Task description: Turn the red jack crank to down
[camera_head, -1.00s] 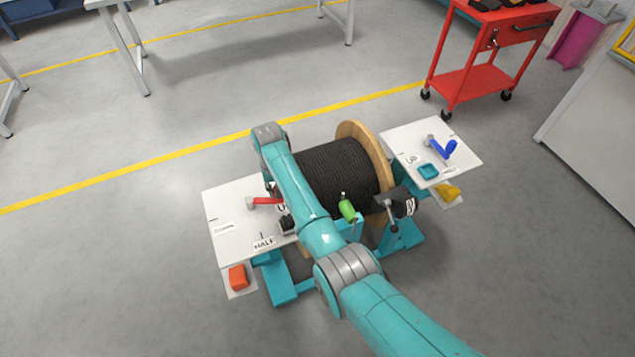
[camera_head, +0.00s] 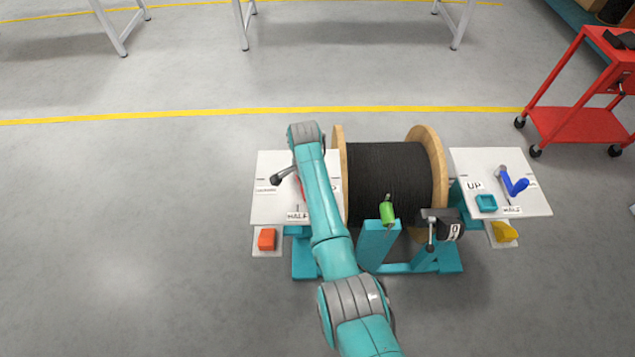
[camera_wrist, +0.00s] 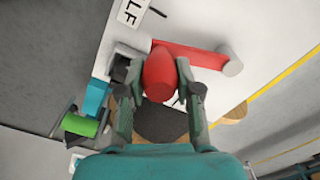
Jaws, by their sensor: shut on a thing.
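The red jack crank (camera_wrist: 190,55) stands on a white plate (camera_head: 268,212) at the left of the cable reel. Its round red grip (camera_wrist: 160,78) lies between the fingers of my gripper (camera_wrist: 157,80), which is shut on it. The crank's red arm runs from the grip to a pale grey hub (camera_wrist: 232,66) at the right of the wrist view. In the head view my arm covers most of the crank and my gripper. The plate carries the labels HALF (camera_head: 297,216), a partly legible one on its left (camera_head: 267,190), and one half hidden by my arm.
A black cable reel (camera_head: 385,185) with wooden flanges sits in a teal stand right of my arm. A green handle (camera_head: 387,215) and a dark clamp (camera_head: 440,225) are in front. A blue crank (camera_head: 514,183) stands on the right plate. A red cart (camera_head: 575,120) is far right.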

